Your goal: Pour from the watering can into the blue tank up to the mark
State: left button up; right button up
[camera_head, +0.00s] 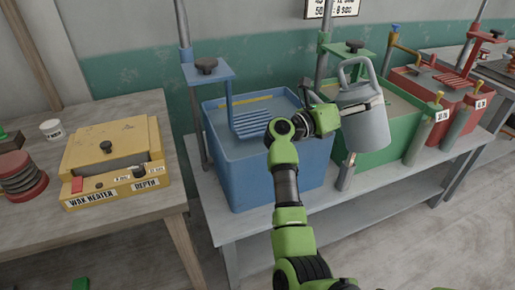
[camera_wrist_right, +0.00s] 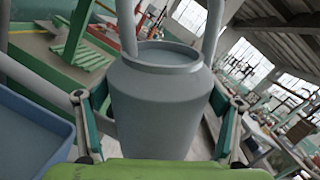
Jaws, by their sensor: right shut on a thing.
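The grey watering can (camera_head: 367,128) is held up in front of the green tank, to the right of the blue tank. My right gripper (camera_head: 345,112) is shut on it, with a finger on each side of its body in the right wrist view (camera_wrist_right: 158,120). The can looks close to upright in the head view, and grey liquid shows inside its open top in the wrist view. The blue tank (camera_head: 262,172) stands on the bench with liquid inside and a yellow line (camera_head: 245,99) along its far inner wall. My left gripper is not in view.
A blue stand with a slatted rack (camera_head: 250,124) reaches into the blue tank. The green tank (camera_head: 393,148) and red tank (camera_head: 455,118) stand to the right. A yellow wax heater (camera_head: 110,165) sits on the left table, with a gap between table and bench.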

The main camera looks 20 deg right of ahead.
jog(key=shift+r, duration=0.25)
